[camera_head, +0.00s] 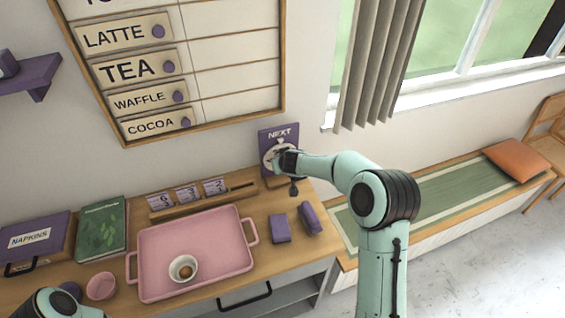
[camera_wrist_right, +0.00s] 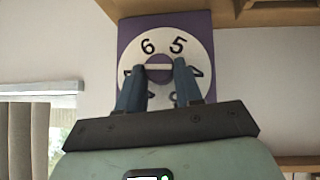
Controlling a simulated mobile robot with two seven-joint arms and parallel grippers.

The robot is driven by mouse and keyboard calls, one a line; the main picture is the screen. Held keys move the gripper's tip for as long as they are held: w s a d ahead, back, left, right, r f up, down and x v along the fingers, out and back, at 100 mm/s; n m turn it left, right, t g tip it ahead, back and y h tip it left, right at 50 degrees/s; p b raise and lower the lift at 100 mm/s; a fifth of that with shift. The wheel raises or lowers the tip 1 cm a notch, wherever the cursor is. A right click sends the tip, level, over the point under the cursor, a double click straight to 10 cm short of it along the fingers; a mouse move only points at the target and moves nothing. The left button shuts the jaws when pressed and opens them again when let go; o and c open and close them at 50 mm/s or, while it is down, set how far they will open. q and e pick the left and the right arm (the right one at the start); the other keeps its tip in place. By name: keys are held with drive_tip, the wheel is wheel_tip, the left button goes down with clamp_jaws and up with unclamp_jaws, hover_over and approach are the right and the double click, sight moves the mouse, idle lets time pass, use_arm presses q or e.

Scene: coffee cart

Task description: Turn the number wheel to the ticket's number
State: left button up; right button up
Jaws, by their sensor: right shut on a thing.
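The purple number wheel stand, marked NEXT (camera_head: 283,134), stands at the counter's far right end against the wall. Its white dial (camera_wrist_right: 203,52) shows 6 and 5 at the top of the wrist view and 4 at the right; other digits are partly hidden by the fingers. My left gripper is out of view.
A pink tray (camera_head: 150,240) with a small white cup (camera_head: 183,268) sits on the counter. Purple blocks (camera_head: 280,228) lie right of it. A pink bowl (camera_head: 101,286), green book (camera_head: 101,228) and napkin box (camera_head: 35,240) are at the left. The menu board (camera_head: 215,140) hangs above.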

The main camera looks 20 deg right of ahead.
drive_tip(key=shift+d+m+y, duration=0.3)
drive_tip(key=shift+m+y, duration=0.25)
drive_tip(key=shift+y, duration=0.45)
drive_tip(key=shift+d+m+y, duration=0.25)
drive_tip(key=shift+m+y, duration=0.3)
drive_tip(key=shift+y, duration=0.45)
drive_tip(key=o, duration=1)
drive_tip(key=shift+f, duration=0.1)
drive_tip(key=shift+s, duration=0.1)
drive_tip(key=shift+v, duration=6.7)
